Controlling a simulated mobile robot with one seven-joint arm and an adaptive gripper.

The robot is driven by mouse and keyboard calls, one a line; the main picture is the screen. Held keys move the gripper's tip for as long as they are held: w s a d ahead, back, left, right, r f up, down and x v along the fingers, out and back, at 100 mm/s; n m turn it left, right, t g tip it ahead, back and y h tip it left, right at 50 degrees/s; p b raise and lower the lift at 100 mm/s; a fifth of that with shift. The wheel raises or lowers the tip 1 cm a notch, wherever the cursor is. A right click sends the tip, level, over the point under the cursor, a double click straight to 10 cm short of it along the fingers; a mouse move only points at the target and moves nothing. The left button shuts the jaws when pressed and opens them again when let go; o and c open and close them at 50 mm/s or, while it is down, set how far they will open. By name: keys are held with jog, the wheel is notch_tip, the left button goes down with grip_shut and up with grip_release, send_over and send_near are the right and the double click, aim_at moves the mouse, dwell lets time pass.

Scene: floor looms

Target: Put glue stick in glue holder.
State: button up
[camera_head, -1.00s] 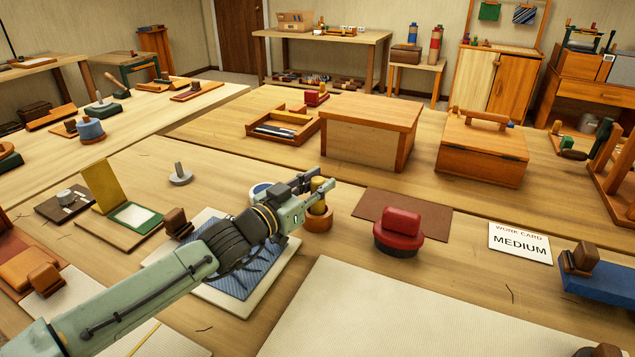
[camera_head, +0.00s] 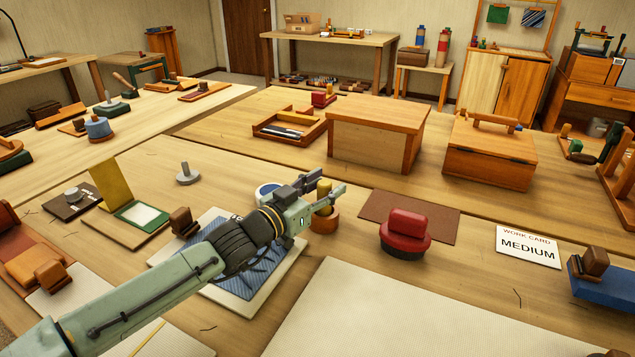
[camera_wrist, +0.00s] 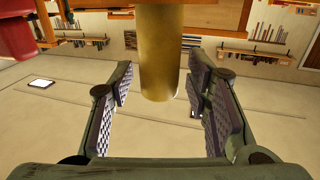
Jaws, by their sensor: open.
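The glue stick (camera_head: 324,188) is a yellow cylinder. It stands upright in the round orange-brown glue holder (camera_head: 325,222) on the near table. The holder's top and the stick's lower part are partly hidden by my gripper in the head view. My gripper (camera_head: 327,190) is open, with its fingers on either side of the stick. In the wrist view the stick (camera_wrist: 160,55) runs down from the top edge between the two open fingers (camera_wrist: 160,105), with a visible gap on each side.
A red stamp-like block (camera_head: 405,235) stands close to the right, by a brown mat (camera_head: 440,217). A blue-patterned pad (camera_head: 250,275) lies below my arm. A grey peg on a disc (camera_head: 186,174) stands left. A work card (camera_head: 527,246) lies right.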

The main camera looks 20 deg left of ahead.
jog(key=b+v, duration=0.1)
jog(key=v, duration=0.7)
jog(key=shift+a, duration=0.1)
notch_tip(320, 180, up, 8)
jog(key=shift+w, duration=0.25)
